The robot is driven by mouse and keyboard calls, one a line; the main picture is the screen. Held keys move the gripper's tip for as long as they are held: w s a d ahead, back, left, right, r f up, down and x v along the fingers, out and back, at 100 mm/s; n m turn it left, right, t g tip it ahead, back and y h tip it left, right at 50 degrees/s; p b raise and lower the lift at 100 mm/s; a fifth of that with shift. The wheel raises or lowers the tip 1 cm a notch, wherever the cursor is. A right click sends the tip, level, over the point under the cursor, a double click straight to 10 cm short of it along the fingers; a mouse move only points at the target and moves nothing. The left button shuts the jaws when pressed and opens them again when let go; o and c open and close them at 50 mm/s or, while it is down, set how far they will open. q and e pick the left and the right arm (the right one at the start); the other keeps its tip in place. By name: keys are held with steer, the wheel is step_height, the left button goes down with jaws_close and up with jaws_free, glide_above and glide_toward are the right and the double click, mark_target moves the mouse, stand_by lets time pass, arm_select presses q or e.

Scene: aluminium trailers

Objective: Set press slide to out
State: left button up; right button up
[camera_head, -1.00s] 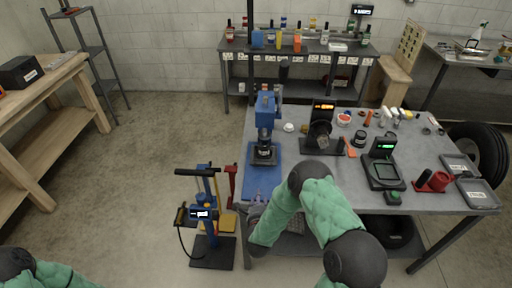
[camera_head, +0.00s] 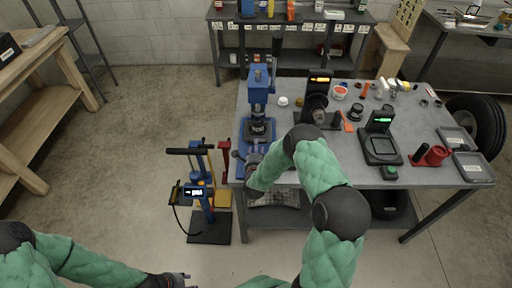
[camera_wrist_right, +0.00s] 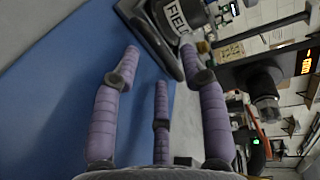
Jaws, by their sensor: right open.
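The blue press (camera_head: 260,95) stands at the left end of the grey workbench on a blue base, with a dark slide block (camera_head: 258,128) low in its frame. My right gripper (camera_head: 243,160) is at the front of that base; its fingers are mostly hidden by the wrist in the head view. In the right wrist view, its purple fingers (camera_wrist_right: 160,68) are spread open and empty. A dark labelled part (camera_wrist_right: 178,22) lies just beyond the fingertips, over the blue surface (camera_wrist_right: 65,85). My left gripper (camera_head: 182,281) is low at the bottom edge, away from the press.
A blue floor-standing press (camera_head: 203,190) with a black handle stands left of the workbench (camera_head: 330,178). A black device with an orange display (camera_head: 319,85) and a scale (camera_head: 380,145) stand right of the press.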

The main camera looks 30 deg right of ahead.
steer(key=shift+x, duration=0.85)
jaws_close()
